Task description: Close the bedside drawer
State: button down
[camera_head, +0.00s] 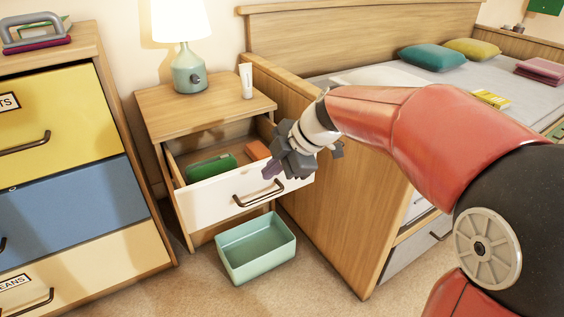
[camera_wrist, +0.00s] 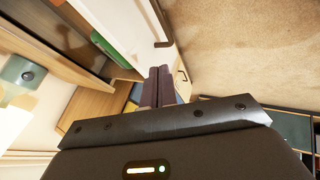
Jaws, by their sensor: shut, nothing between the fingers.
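The bedside drawer, with its white front (camera_head: 205,203), stands open from the wooden nightstand (camera_head: 160,103). Its dark curved handle (camera_head: 240,197) is on the front. Inside lie a green case (camera_head: 205,168) and an orange item (camera_head: 257,150). My gripper (camera_head: 270,171) is shut and empty, its purple fingertips overlapping the drawer's upper front edge, right of the middle. In the wrist view, the shut fingers (camera_wrist: 156,86) show next to the drawer's white front (camera_wrist: 128,22), with the green case (camera_wrist: 110,50) on the other side. I cannot tell whether they touch the front.
A teal bin (camera_head: 240,270) sits on the carpet below the drawer. A lamp (camera_head: 188,72) and a white tube (camera_head: 246,81) stand on the nightstand. A coloured dresser (camera_head: 85,190) is at left. The wooden bed side (camera_head: 335,205) is close at right.

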aim_at(243, 178)
jog(key=w+a+f, duration=0.1)
jog(key=a, duration=0.1)
jog(key=w+a+f, duration=0.1)
jog(key=w+f, duration=0.1)
jog(key=shift+a+f, duration=0.15)
jog(key=shift+a, duration=0.2)
jog(key=shift+w+a, duration=0.35)
jog(key=shift+w, duration=0.25)
jog(key=shift+w, duration=0.1)
